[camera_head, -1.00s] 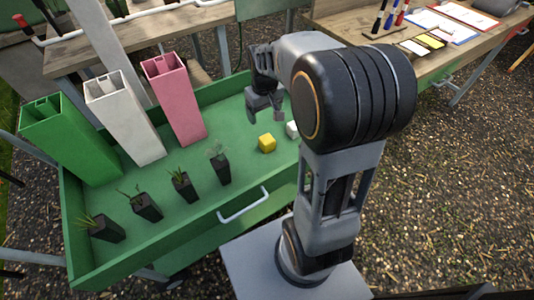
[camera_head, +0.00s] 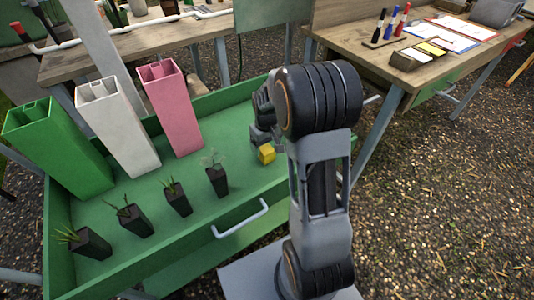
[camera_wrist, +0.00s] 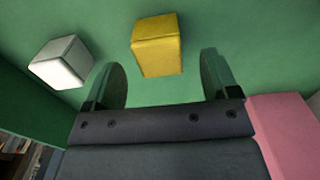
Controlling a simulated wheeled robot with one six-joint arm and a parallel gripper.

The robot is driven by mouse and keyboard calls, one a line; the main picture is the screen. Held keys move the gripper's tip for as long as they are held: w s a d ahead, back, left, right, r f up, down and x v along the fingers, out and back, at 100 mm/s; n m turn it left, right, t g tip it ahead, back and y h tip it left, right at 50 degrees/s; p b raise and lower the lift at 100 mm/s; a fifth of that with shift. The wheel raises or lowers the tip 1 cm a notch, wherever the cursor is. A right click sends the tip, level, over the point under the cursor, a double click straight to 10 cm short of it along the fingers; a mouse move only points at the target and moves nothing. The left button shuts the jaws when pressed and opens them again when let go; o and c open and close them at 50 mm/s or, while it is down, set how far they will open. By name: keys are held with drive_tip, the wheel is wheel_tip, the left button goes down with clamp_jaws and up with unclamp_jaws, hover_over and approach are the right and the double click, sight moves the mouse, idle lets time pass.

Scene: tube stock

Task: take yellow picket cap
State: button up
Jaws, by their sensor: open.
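The yellow picket cap (camera_head: 266,153) is a small yellow block on the green tray (camera_head: 231,207) of the cart. In the wrist view the yellow cap (camera_wrist: 157,45) lies ahead of my gripper (camera_wrist: 163,80), roughly centred between the two fingertips and apart from them. My gripper is open and empty. In the head view my gripper (camera_head: 260,135) is just behind the yellow cap, partly hidden by my own arm. A white cap (camera_wrist: 63,62) lies left of the yellow one in the wrist view, outside the left finger. The head view hides it behind my arm.
Green (camera_head: 58,150), white (camera_head: 119,130) and pink (camera_head: 172,107) square tubes stand along the tray's back left. Several small black plant pots (camera_head: 217,180) stand in a row near the front. A wooden bench (camera_head: 430,70) with pens and papers is at the right.

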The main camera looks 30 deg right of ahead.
sight(267, 149)
wheel_tip(267, 149, down, 5)
drive_tip(key=shift+w+d+r+b, duration=0.1)
drive_tip(key=shift+w+b, duration=0.05)
drive_tip(key=shift+b, duration=0.65)
drive_tip(key=shift+c, duration=0.3)
drive_tip(key=c, duration=0.9)
